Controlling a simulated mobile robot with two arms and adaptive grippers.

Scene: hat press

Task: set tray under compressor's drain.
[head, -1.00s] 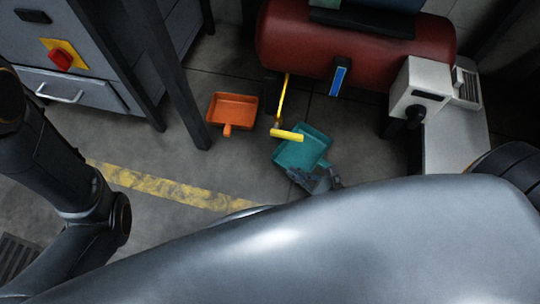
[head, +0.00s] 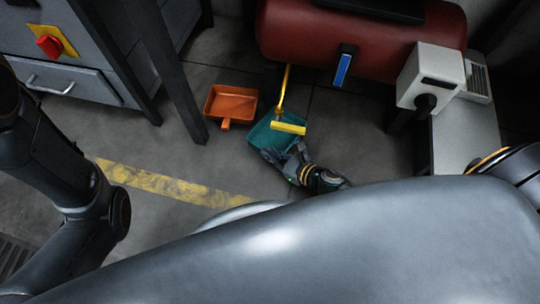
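A teal tray (head: 262,137) is at the centre, below the front of the red compressor tank (head: 362,45). A yellow pipe (head: 283,88) comes down from the tank's left underside and ends in a yellow crossbar (head: 288,128), which overlaps the tray's right part in the picture. I cannot tell the height between them. My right gripper (head: 284,156) is at the tray's near edge and looks shut on it; its fingertips are partly hidden. My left arm shows at the left, but its gripper is out of view.
A grey cabinet (head: 85,60) with dark legs stands at the left, and a white machine (head: 430,78) at the right. Open floor with a worn yellow stripe (head: 175,185) lies in front.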

